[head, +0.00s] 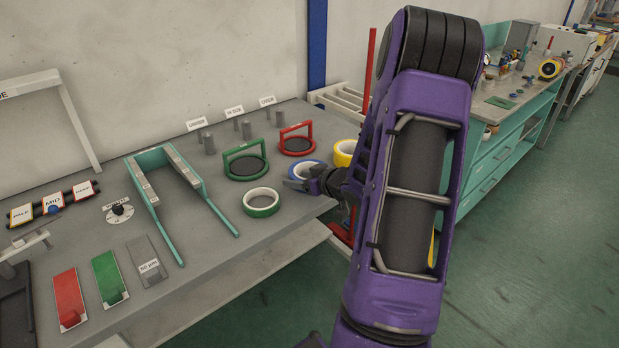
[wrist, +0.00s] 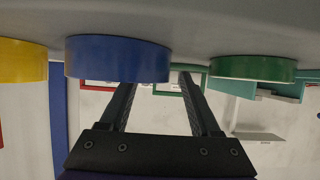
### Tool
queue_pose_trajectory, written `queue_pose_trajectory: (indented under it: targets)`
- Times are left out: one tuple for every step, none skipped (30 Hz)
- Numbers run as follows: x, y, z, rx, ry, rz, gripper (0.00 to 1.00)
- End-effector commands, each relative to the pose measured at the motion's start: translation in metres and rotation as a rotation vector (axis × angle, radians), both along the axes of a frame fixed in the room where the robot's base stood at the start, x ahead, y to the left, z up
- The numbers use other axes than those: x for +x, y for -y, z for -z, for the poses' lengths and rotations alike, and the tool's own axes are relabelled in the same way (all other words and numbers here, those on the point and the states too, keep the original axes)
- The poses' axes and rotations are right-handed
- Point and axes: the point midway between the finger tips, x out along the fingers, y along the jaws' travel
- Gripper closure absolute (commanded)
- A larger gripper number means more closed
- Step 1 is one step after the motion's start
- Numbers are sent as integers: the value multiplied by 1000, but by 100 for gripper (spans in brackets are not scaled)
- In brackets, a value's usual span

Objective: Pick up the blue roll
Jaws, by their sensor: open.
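The blue roll (head: 303,165) lies flat on the grey table near its right edge, partly hidden by my gripper (head: 300,182) in the head view. In the wrist view, which is upside down, the blue roll (wrist: 117,58) is large, left of centre. My gripper (wrist: 158,78) has its fingers apart there. One finger runs up to the roll's edge, where its tip is hidden; the other passes just right of the roll. I cannot tell whether either touches it. Nothing shows held between the fingers.
A green roll (head: 261,203) and a yellow roll (head: 344,152) lie on either side of the blue one. Green (head: 245,160) and red (head: 296,139) handled frames stand behind. A teal forked stand (head: 152,199) is to the left. The table's front right edge is close.

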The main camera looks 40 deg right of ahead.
Motion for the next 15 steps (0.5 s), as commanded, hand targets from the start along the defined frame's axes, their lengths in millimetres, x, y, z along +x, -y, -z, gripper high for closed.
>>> queue_pose_trajectory:
  targets:
    - [1,0,1,0,0,0,36]
    - [2,0,1,0,0,0,36]
    - [2,0,1,0,0,0,36]
    - [1,0,0,0,0,0,36]
    - [1,0,0,0,0,0,36]
    - [1,0,0,0,0,0,36]
    - [1,0,0,0,0,0,38]
    - [1,0,0,0,0,0,44]
    - [1,0,0,0,0,0,51]
    - [1,0,0,0,0,0,56]
    - [1,0,0,0,0,0,62]
    - [1,0,0,0,0,0,69]
    - [1,0,0,0,0,0,74]
    - [1,0,0,0,0,0,80]
    - [1,0,1,0,0,0,87]
